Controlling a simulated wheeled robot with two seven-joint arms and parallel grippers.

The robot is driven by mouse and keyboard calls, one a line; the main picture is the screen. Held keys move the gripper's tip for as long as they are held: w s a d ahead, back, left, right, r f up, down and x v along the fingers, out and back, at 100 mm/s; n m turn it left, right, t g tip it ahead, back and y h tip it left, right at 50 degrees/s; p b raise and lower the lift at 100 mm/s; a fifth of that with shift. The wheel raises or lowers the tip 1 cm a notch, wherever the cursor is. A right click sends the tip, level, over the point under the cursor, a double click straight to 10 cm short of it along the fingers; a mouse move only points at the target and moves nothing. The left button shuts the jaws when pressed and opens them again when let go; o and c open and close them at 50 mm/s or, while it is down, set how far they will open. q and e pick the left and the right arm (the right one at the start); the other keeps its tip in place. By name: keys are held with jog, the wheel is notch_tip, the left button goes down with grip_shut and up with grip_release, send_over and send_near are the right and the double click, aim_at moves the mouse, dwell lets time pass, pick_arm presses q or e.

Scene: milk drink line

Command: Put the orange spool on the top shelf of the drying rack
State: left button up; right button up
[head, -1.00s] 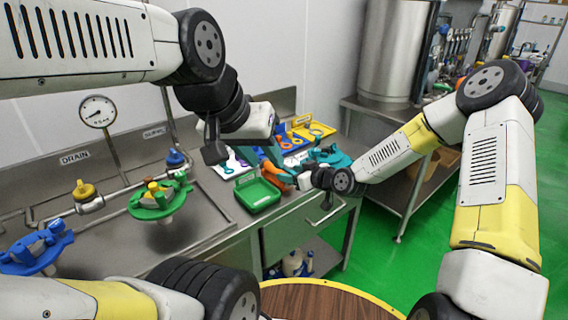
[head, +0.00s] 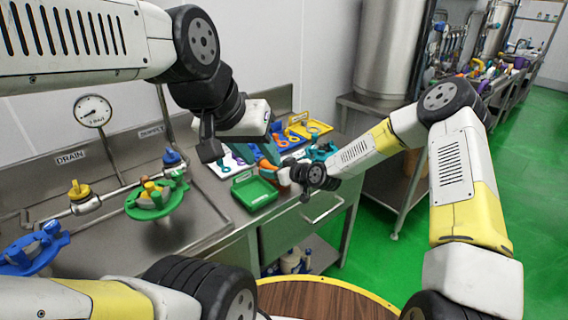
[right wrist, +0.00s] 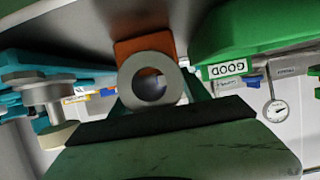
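The orange spool (right wrist: 145,48) is in the right wrist view, an orange body with a grey ring end facing the camera. My right gripper (right wrist: 160,103) has the ring midway between its dark green fingers; I cannot tell whether they press on it. In the head view the right gripper (head: 288,174) is low at the bench's right end, beside the green tray, with some orange at its tip. My left gripper (head: 212,140) hangs above the bench, left of the right gripper; its fingertips are unclear. I cannot make out a shelved drying rack for certain.
A green tray (head: 236,182), marked GOOD in the right wrist view (right wrist: 225,70), lies on the bench. Behind it are a yellow tray (head: 303,118) and teal parts (head: 322,152). Green (head: 155,199) and blue (head: 33,250) valve parts stand left. A steel tank (head: 388,50) stands behind.

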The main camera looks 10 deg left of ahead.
grip_shut()
jog(key=shift+r, duration=0.1)
jog(key=shift+r, duration=0.45)
jog(key=r, duration=0.2)
jog(key=shift+s+d+r, duration=0.3)
jog(key=shift+s, duration=0.1)
jog(key=s+d+r, duration=0.1)
jog(key=s+d, duration=0.6)
jog(key=s, duration=0.6)
jog(key=w+d+m+t+h, duration=0.2)
jog(key=w+d+m+h, duration=0.2)
jog(key=d, duration=1)
jog(key=w+d+f+m+t+h, duration=0.1)
jog(key=w+d+m+t+h, duration=0.2)
jog(key=d, duration=1.1)
jog(key=w+m+h, duration=0.1)
jog(key=m+h, duration=0.2)
jog(key=shift+h, duration=0.4)
jog(key=shift+w+f, duration=0.1)
jog(key=shift+f, duration=0.05)
